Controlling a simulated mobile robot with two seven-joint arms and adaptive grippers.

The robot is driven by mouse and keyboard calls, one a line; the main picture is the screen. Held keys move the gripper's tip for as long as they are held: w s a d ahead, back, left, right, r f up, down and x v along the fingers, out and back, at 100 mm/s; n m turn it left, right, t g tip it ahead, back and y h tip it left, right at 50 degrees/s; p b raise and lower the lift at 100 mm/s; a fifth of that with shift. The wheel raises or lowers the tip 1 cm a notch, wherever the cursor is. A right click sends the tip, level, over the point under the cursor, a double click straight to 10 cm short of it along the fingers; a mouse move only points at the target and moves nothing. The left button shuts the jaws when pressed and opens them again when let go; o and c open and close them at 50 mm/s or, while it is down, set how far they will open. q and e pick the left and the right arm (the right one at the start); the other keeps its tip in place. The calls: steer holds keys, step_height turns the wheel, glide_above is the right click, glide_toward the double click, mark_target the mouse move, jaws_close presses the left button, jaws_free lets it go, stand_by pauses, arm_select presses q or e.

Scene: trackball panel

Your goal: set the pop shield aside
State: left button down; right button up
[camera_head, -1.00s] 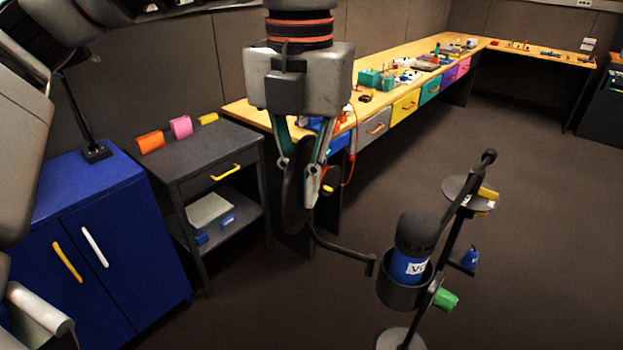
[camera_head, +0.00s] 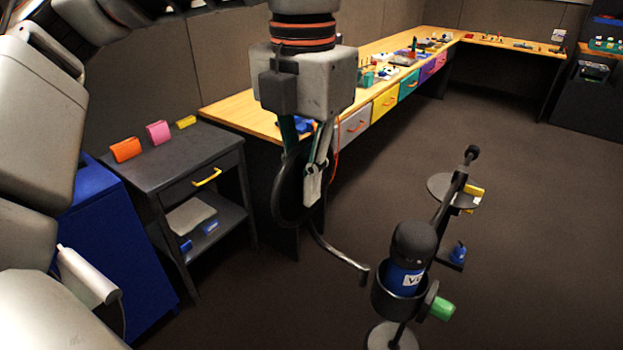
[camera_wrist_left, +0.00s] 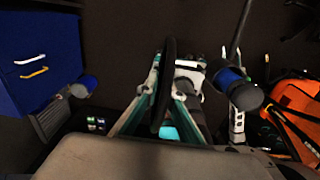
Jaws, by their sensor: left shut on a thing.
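The pop shield (camera_head: 290,190) is a dark round disc with a bent gooseneck arm reaching down and right towards the microphone stand. My left gripper (camera_head: 308,190) is shut on the disc's rim from above. In the left wrist view the disc (camera_wrist_left: 166,85) stands edge-on between the fingers of the gripper (camera_wrist_left: 168,95). The microphone (camera_head: 408,262), dark-topped with a blue body, sits upright in a dark holder on its stand. The gooseneck's lower end is close to the holder; I cannot tell whether they touch. My right gripper is not in view.
A dark side table (camera_head: 180,160) with a drawer and lower shelf stands at left, with small orange, pink and yellow items on top. A blue cabinet (camera_head: 110,250) is beside it. A long wooden bench (camera_head: 240,115) runs behind. Open floor lies at right.

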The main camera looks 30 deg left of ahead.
mark_target(306, 140)
arm_select(q)
steer(key=shift+w, duration=0.15)
steer(key=c, duration=2.2)
jaws_free()
steer(key=shift+d, duration=0.1)
steer(key=shift+r, duration=0.1)
step_height(306, 140, up, 12)
steer(key=shift+f, duration=0.1)
